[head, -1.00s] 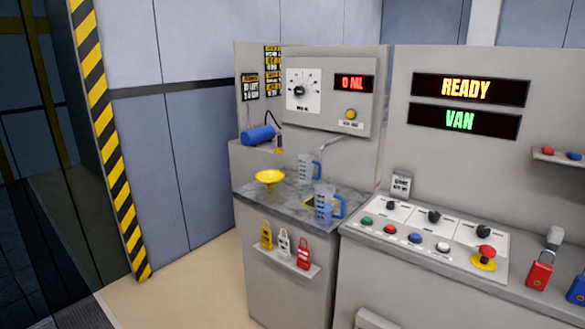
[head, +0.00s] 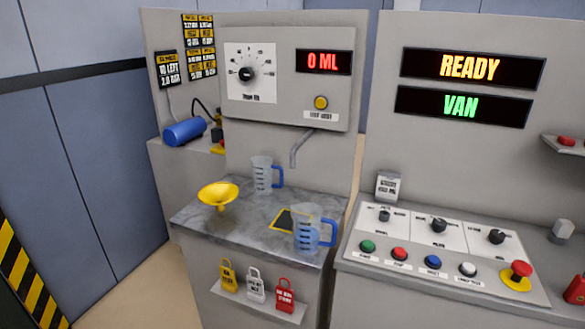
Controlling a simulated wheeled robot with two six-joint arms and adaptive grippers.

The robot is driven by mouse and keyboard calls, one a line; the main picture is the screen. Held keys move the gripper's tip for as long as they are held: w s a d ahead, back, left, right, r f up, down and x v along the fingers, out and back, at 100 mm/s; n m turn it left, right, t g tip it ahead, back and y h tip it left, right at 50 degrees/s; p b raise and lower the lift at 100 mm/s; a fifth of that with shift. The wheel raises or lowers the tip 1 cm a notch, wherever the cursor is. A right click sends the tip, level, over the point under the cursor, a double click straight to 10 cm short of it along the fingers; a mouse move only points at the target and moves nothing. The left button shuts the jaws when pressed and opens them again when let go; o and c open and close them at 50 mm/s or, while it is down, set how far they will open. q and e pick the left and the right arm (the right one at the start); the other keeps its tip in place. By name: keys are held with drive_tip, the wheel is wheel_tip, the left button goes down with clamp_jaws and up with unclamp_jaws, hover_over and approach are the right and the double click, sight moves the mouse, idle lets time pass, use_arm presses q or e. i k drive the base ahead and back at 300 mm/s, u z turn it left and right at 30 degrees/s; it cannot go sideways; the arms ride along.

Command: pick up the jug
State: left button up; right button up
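Two clear jugs with blue handles stand upright on the grey counter (head: 235,228). The rear jug (head: 262,175) stands near the thin spout (head: 300,148) of the dispenser panel, a little to its left. The front jug (head: 308,229) is nearer the counter's front right, beside a yellow-edged dark marking (head: 284,219). Both handles point right. I cannot tell whether either holds liquid. Neither of my grippers is in view.
A yellow funnel (head: 218,195) stands on the counter's left. The dispenser display (head: 323,62) reads 0 ML. A blue cylinder (head: 185,132) lies behind at left. Padlocks (head: 256,287) hang on the counter front. A button console (head: 437,250) stands at right.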

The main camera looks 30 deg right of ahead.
sight(262, 166)
drive_tip(key=z, duration=0.7)
drive_tip(key=i, duration=0.7)
drive_tip(key=z, duration=0.85)
